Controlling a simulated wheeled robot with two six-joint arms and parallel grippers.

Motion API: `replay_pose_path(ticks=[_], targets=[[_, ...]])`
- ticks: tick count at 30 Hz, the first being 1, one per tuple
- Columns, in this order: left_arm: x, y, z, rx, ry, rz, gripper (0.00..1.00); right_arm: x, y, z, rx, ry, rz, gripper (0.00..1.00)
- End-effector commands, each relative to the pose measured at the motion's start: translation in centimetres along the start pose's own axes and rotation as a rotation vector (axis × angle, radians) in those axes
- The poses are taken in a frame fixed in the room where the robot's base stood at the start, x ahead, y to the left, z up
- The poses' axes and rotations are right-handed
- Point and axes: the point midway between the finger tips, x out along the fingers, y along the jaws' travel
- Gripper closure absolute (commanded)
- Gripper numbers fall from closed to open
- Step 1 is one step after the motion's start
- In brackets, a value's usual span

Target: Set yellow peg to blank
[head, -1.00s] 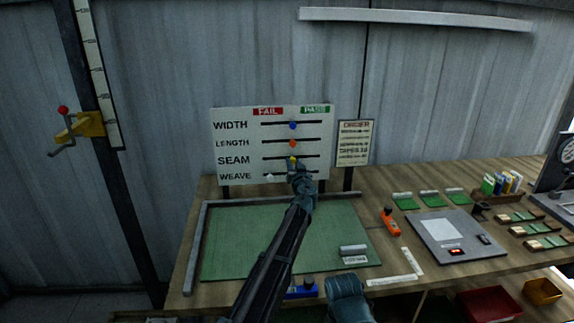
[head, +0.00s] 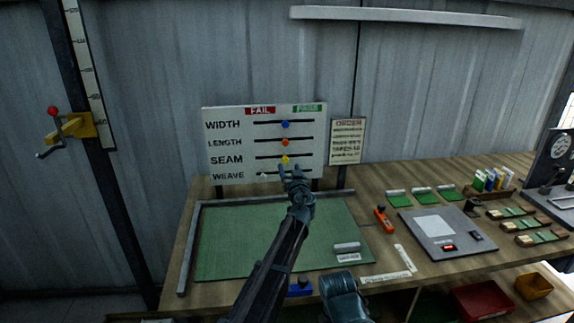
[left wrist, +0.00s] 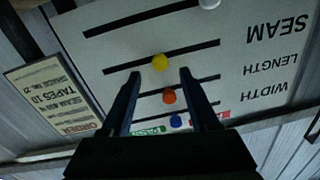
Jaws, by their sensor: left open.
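The white board (head: 225,170) has rows labelled WIDTH, LENGTH, SEAM and WEAVE, each with a dark slot. The yellow peg (head: 285,159) sits near the middle of the SEAM slot, between the FAIL side at left and PASS side at right. My left gripper (head: 291,170) is open and empty, just in front of and below the yellow peg. In the left wrist view, where the board is upside down, the yellow peg (left wrist: 160,62) shows beyond the spread fingertips (left wrist: 158,72), apart from them. My right gripper's fingers do not show.
The blue peg (head: 285,124) and orange peg (head: 285,142) are mid-slot. The white peg (head: 264,176) is left in the WEAVE slot. An order sheet (head: 347,141) stands right of the board. A green mat (head: 235,245) lies on the bench below.

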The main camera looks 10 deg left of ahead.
Motion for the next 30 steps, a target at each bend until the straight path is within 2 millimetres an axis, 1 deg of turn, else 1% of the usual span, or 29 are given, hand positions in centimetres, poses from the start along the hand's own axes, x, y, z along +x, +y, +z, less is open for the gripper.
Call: replay_pose_path(ticks=[1, 3, 9, 12, 18, 27, 29, 30], targets=[[-1.7, -0.2, 0.0, 0.0, 0.0, 0.002, 0.39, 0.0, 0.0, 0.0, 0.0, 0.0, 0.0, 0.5], [-3.2, -0.1, 0.0, 0.0, 0.0, 0.002, 0.39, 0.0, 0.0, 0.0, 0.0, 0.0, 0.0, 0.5], [-6.5, -0.1, 0.0, 0.0, 0.0, 0.002, 0.39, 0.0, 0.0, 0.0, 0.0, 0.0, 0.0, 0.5], [-7.6, -0.1, 0.0, 0.0, 0.0, 0.0, 0.39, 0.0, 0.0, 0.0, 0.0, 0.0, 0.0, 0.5], [-8.4, 0.0, 0.0, 0.0, 0.0, 0.0, 0.39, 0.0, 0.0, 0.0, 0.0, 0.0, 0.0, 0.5], [-8.4, 0.0, 0.0, 0.0, 0.0, 0.0, 0.39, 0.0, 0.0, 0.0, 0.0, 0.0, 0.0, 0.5], [-8.4, -0.1, -0.4, 0.0, 0.0, 0.0, 0.39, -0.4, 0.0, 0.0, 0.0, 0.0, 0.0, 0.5], [-8.4, -0.1, -0.9, 0.0, 0.0, 0.0, 0.39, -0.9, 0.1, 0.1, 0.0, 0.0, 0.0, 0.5]])
